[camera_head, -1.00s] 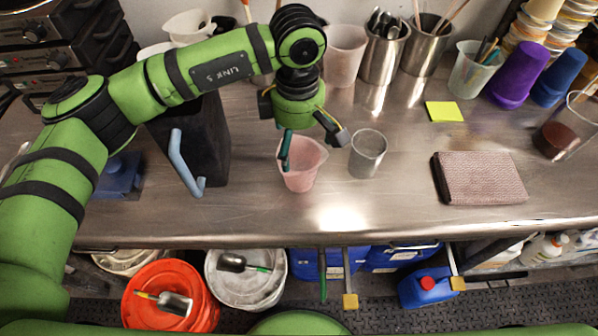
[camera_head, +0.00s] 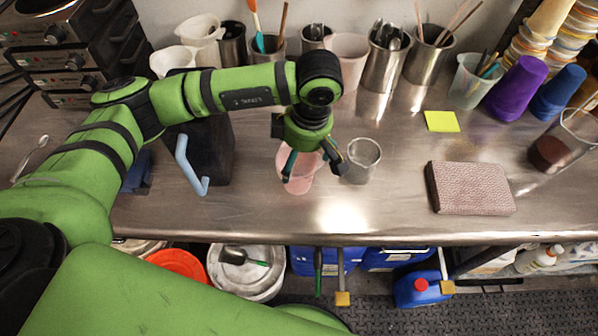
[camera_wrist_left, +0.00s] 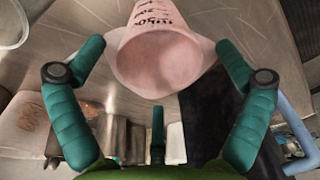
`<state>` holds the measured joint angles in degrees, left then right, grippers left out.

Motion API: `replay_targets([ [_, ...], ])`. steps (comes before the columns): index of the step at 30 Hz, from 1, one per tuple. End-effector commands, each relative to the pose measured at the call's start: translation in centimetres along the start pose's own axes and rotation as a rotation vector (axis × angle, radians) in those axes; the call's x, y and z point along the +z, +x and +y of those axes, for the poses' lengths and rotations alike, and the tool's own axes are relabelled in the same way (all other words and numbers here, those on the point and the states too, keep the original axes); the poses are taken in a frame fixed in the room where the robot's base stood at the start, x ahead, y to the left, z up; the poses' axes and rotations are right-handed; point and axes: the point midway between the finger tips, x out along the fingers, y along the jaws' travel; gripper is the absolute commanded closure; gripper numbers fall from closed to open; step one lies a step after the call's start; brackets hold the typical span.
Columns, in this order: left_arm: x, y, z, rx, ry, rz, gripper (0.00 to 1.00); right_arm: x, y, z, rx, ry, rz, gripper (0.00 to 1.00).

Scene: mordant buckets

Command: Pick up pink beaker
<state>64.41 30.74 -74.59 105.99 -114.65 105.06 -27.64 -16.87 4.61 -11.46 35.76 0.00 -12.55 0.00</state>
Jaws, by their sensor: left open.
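The pink beaker (camera_head: 298,172) stands upright on the steel counter, directly beneath my left gripper (camera_head: 312,162). In the left wrist view, the pink beaker (camera_wrist_left: 160,55) shows its open rim and dark printed marks on its side. The teal fingers of my left gripper (camera_wrist_left: 158,75) are spread wide on both sides of the beaker, with a third finger at the lower middle. They appear apart from its wall. In the head view, the gripper hides part of the beaker's top. My right gripper is not in view.
A black block with a blue handle (camera_head: 190,165) is to the left. A brown folded cloth (camera_head: 470,188) and a yellow note (camera_head: 440,121) lie right. Utensil cups (camera_head: 385,58) line the back wall.

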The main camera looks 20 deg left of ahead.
Motion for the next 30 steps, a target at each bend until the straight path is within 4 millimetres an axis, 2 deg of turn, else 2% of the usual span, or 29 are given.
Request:
replay_targets([
  [1, -0.1, 1.3, 0.0, -0.003, -0.002, 0.0, 0.0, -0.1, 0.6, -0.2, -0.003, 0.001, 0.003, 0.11],
  [4, 0.0, 2.4, 0.0, -0.002, 0.0, -0.001, 0.0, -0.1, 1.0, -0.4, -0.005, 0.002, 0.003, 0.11],
  [11, -0.1, 2.5, 0.1, 0.001, 0.001, -0.001, 0.0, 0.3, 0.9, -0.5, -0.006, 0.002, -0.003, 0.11],
  [17, 0.0, 2.5, 0.1, 0.0, 0.001, -0.001, 0.76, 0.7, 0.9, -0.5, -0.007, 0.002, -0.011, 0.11],
  [30, 0.0, 2.4, 0.0, -0.003, 0.002, -0.001, 0.76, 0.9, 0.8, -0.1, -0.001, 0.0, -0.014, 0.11],
])
